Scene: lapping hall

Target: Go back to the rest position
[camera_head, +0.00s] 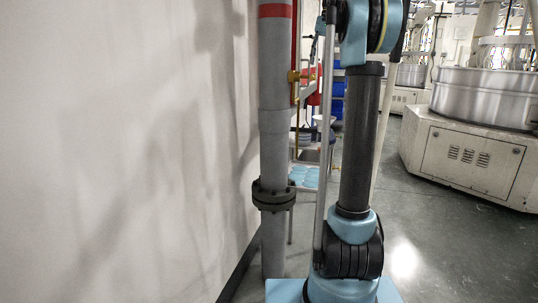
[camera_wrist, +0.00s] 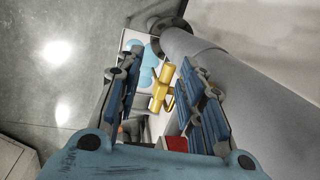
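My gripper (camera_wrist: 160,60) shows in the wrist view with its two blue-padded fingers spread wide apart, and nothing is clamped between them. A yellow brass valve (camera_wrist: 162,90) appears in the gap between the fingers, touching neither pad as far as I can see; its distance is hard to judge. The valve also shows in the head view (camera_head: 294,76), beside the grey pipe. In the head view my blue and black arm stands upright in the middle, and its gripper end is out of the picture.
A thick grey pipe (camera_head: 273,150) with a dark flange stands close left of my arm, along the white wall (camera_head: 110,150). It passes near the right finger in the wrist view (camera_wrist: 225,75). A large lapping machine (camera_head: 470,155) stands at the right. The floor (camera_head: 440,250) between is clear.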

